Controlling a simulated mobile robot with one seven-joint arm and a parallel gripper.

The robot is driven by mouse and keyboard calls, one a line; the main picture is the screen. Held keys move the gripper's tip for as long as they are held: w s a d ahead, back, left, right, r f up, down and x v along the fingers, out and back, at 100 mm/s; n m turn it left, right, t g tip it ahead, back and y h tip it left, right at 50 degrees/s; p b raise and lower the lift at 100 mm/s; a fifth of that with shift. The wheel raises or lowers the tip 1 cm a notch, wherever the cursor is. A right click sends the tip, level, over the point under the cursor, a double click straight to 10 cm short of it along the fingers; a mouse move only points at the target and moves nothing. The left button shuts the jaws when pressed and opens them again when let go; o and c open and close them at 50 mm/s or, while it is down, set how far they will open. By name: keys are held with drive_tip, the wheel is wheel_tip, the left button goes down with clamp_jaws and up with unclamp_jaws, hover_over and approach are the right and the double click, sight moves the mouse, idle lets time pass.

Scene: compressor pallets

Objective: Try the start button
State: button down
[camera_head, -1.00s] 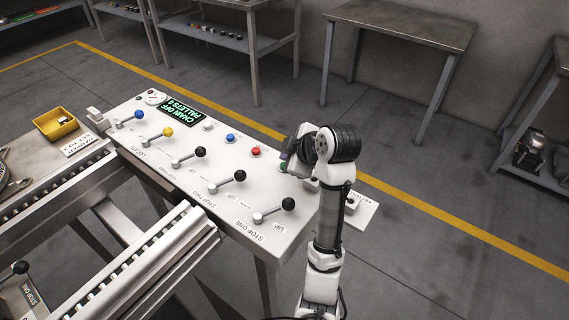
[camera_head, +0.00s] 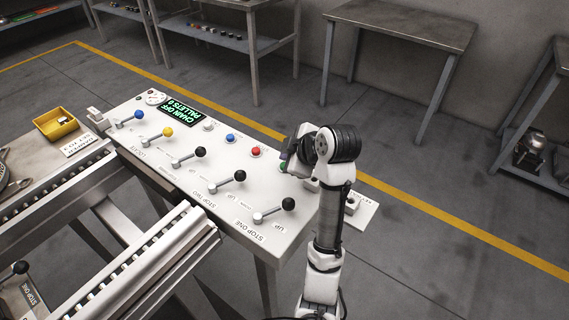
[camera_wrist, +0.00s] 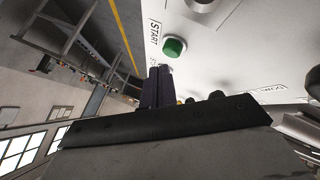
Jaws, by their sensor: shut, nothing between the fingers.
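The green start button (camera_wrist: 174,47) sits on the white control panel beside a START label (camera_wrist: 155,38) in the wrist view. In the head view only a sliver of the green button (camera_head: 283,166) shows beside my gripper (camera_head: 287,164). In the wrist view my gripper's dark fingers (camera_wrist: 157,84) are shut together, empty, with the button just beyond their tips. I cannot tell whether the fingers touch it. The panel's display (camera_head: 181,112) reads CHAIN OFF and PALLETS 0.
On the panel are a red button (camera_head: 255,151), a blue button (camera_head: 230,138) and several levers, including a yellow-knobbed one (camera_head: 167,132). Roller rails (camera_head: 150,262) lie in front. A yellow bin (camera_head: 56,124) stands at left. Open floor lies behind the panel.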

drive_tip(key=shift+f, duration=0.1)
drive_tip(key=shift+f, duration=0.35)
drive_tip(key=shift+f+b, duration=0.55)
drive_tip(key=shift+b, duration=0.05)
idle(0.7)
drive_tip(key=shift+r, duration=0.15)
drive_tip(key=shift+r+p, duration=0.85)
wheel_tip(320, 180, up, 5)
drive_tip(key=p, duration=0.4)
idle(0.9)
